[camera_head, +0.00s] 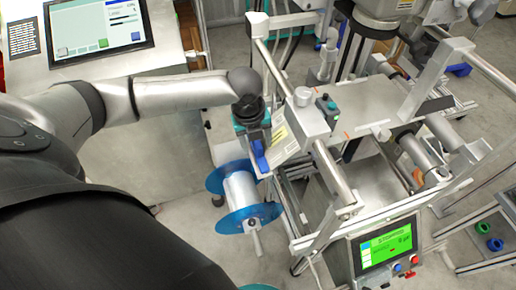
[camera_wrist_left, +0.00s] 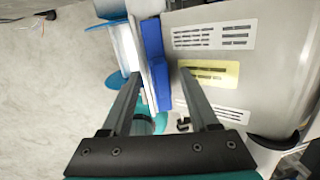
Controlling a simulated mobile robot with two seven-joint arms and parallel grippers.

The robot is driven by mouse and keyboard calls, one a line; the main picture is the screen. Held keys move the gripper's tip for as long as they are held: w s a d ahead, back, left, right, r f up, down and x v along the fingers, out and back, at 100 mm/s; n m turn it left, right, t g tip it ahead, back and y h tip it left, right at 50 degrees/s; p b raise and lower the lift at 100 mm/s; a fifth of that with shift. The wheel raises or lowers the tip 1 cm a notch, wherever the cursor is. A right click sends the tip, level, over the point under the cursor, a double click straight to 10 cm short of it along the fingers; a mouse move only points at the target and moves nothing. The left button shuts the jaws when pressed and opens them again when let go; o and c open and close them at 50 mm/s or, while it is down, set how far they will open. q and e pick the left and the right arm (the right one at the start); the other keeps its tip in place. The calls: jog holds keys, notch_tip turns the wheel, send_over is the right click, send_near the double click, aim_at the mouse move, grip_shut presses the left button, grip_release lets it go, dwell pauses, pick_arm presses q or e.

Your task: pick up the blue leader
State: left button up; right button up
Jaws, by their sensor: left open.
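The blue leader (camera_head: 259,156) appears as a small upright blue piece at the left side of the machine, just above the reel (camera_head: 239,193) with blue flanges and a white core. In the left wrist view the blue piece (camera_wrist_left: 152,42) lies between my fingers, with a pale strip along its left side. My left gripper (camera_head: 256,137) is at the leader in the head view, its fingers partly hidden. In the wrist view the left gripper (camera_wrist_left: 159,74) is open, one finger on each side of the blue piece. I cannot tell whether either finger touches it. My right gripper is not seen.
A metal panel with labels (camera_wrist_left: 212,36) stands close to the right finger. The machine frame (camera_head: 345,185) has rails and rollers to the right. A green screen (camera_head: 386,248) is at the lower right. A console screen (camera_head: 100,25) is at the upper left.

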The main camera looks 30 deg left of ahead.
pick_arm(q)
jog(key=shift+c, duration=0.2)
grip_shut()
dwell(0.6)
